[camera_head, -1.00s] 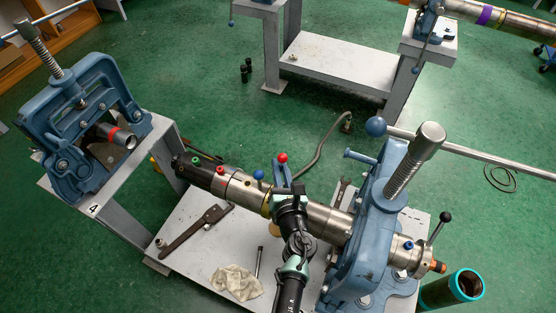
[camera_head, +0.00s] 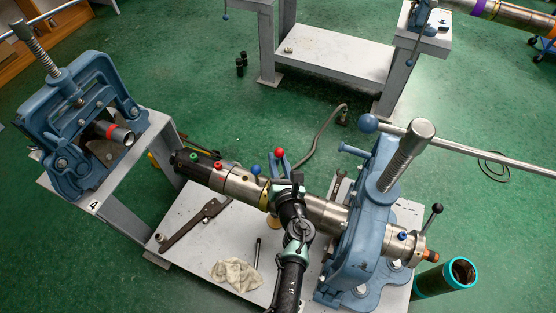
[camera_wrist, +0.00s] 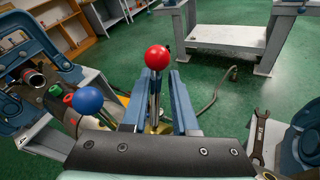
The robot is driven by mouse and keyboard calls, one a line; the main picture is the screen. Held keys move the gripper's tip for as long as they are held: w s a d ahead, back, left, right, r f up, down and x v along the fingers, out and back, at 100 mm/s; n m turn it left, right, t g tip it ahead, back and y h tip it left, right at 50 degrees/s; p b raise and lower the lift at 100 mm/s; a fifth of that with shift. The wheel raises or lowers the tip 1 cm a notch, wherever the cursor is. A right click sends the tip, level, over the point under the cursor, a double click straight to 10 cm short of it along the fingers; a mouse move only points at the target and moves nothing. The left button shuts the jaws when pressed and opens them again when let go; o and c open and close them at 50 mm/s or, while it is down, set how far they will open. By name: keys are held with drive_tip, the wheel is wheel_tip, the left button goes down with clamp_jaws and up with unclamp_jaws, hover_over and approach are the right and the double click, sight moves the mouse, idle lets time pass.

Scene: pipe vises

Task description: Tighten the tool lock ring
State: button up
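A long metal tool (camera_head: 240,185) lies through the blue vise and carries levers with coloured balls. A red-ball lever (camera_head: 279,153) rises from it near a brass-coloured ring (camera_head: 265,199), probably the lock ring. My gripper (camera_head: 278,166) is at this lever, with its blue fingers on either side. In the wrist view, the red ball (camera_wrist: 157,57) stands above and between the fingers of my gripper (camera_wrist: 158,85); gaps show beside the lever's stem. A blue-ball lever (camera_wrist: 88,100) is just left of the fingers. My wrist hides most of the ring.
The blue vise (camera_head: 375,220) stands close right of my arm, with a long bar at its top. A wrench (camera_head: 195,225), a rag (camera_head: 236,274) and a small rod lie on the grey bench (camera_head: 185,274). Another vise (camera_head: 75,125) stands at left. Green floor lies beyond.

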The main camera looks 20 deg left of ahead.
drive_tip(key=p+v, duration=0.2)
drive_tip(key=v, duration=1.1)
idle(0.4)
